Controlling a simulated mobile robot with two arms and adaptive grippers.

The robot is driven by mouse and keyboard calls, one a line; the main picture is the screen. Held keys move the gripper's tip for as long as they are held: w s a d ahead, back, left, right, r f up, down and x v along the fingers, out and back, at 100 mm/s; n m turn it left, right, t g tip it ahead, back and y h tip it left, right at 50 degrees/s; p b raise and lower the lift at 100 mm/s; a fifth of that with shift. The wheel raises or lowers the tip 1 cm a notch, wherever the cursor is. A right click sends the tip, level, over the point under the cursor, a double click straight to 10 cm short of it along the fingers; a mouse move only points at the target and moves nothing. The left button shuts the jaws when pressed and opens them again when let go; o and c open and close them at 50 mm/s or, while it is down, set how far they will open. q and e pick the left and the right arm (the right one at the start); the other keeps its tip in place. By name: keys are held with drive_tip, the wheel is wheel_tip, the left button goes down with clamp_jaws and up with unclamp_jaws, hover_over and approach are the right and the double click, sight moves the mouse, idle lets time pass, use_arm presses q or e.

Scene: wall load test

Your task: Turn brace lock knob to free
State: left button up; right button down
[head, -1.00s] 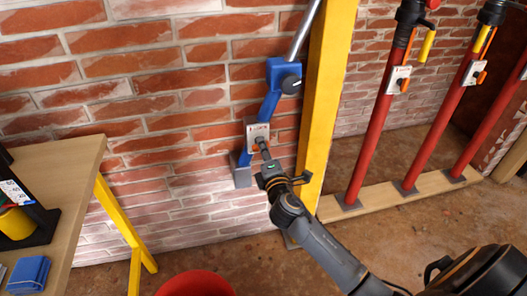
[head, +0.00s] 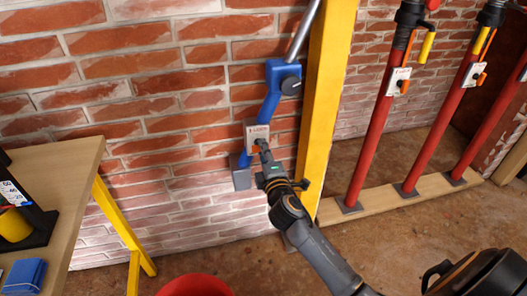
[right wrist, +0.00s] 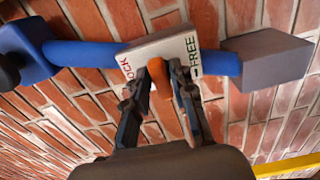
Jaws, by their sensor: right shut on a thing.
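A blue diagonal brace (head: 270,108) is on the brick wall and carries a pale label plate (head: 257,131). In the right wrist view the plate (right wrist: 180,43) reads LOCK at its left and FREE at its right. The orange lock knob (right wrist: 157,72) stands out from the plate, between these words, tilted slightly. My right gripper (right wrist: 156,84) is shut on the knob, one finger on each side. In the head view my right gripper (head: 263,150) reaches the plate from below and hides most of the knob. My left gripper is not in view.
A yellow post (head: 324,110) stands just right of the brace. Red props (head: 379,137) stand on a wooden plank farther right. A wooden table (head: 62,190) with yellow legs is at the left, and a red bucket (head: 195,286) is at the bottom.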

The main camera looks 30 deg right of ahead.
drive_tip(key=c, duration=1.3)
unclamp_jaws()
drive_tip(key=v, duration=1.2)
